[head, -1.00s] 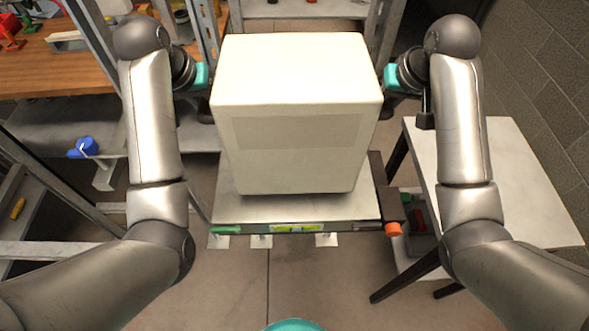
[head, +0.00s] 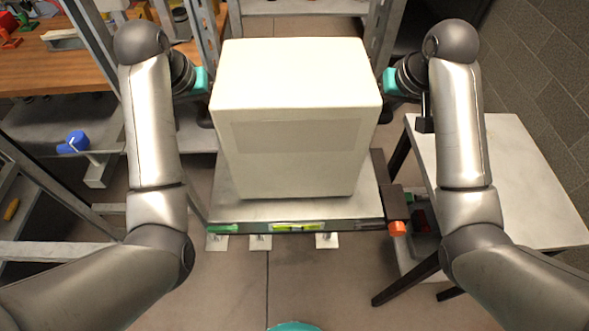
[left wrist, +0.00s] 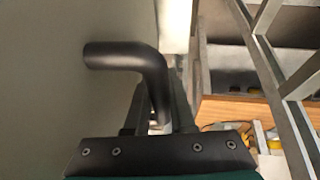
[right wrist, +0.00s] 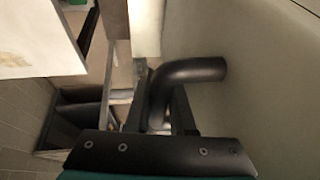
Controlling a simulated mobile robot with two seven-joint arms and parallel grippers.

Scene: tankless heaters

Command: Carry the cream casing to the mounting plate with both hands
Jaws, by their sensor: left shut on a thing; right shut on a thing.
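The cream casing (head: 295,120) is a large upright box in the middle of the head view, between my arms. My left gripper (head: 207,112) is at its left side, shut on a black bent handle that shows in the left wrist view (left wrist: 125,55). My right gripper (head: 385,112) is at its right side, shut on a matching handle seen in the right wrist view (right wrist: 195,70). The casing's base shows over a metal-topped cart (head: 235,208); I cannot tell whether it touches. I cannot make out the mounting plate in any view.
A spirit level (head: 297,227), a green-handled tool (head: 222,228) and an orange-ended tool (head: 397,228) lie along the cart's front edge. A pale table (head: 520,190) stands at right, a wooden bench (head: 50,75) at left. Metal uprights (head: 208,35) rise behind the casing.

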